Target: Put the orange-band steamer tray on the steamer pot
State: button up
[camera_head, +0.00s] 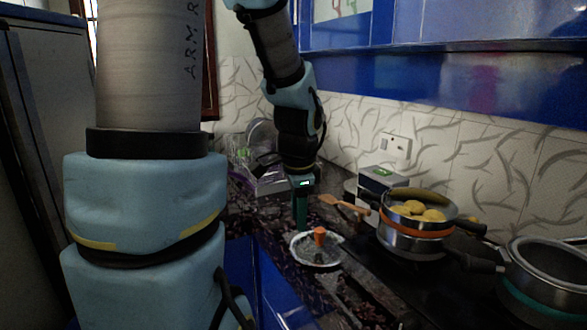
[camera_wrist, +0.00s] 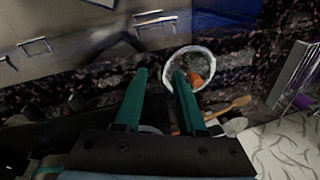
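The orange-band steamer tray (camera_head: 412,230) holds several yellow round pieces (camera_head: 418,211). In the head view it appears seated on a steel pot (camera_head: 403,246) with a black handle, on the dark stove. I cannot tell how squarely it sits. A second steel vessel with a teal band (camera_head: 540,297) stands at the right edge. My gripper (camera_head: 301,222) points down, well left of the tray, near a white plate. In the wrist view my gripper (camera_wrist: 160,74) has its two green fingers apart with nothing held between them. The tray is not clear in the wrist view.
A dish rack (camera_head: 262,175) stands at the back left. The tiled wall and blue cabinet (camera_head: 450,75) bound the back.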

jog(key=s+a+f+n, duration=0.3)
jog(key=s+a+n, duration=0.3)
jog(key=n, duration=0.8)
jog(key=shift+a+f+g, duration=0.3)
jog(key=shift+a+g, duration=0.1)
jog(key=shift+a, duration=0.55)
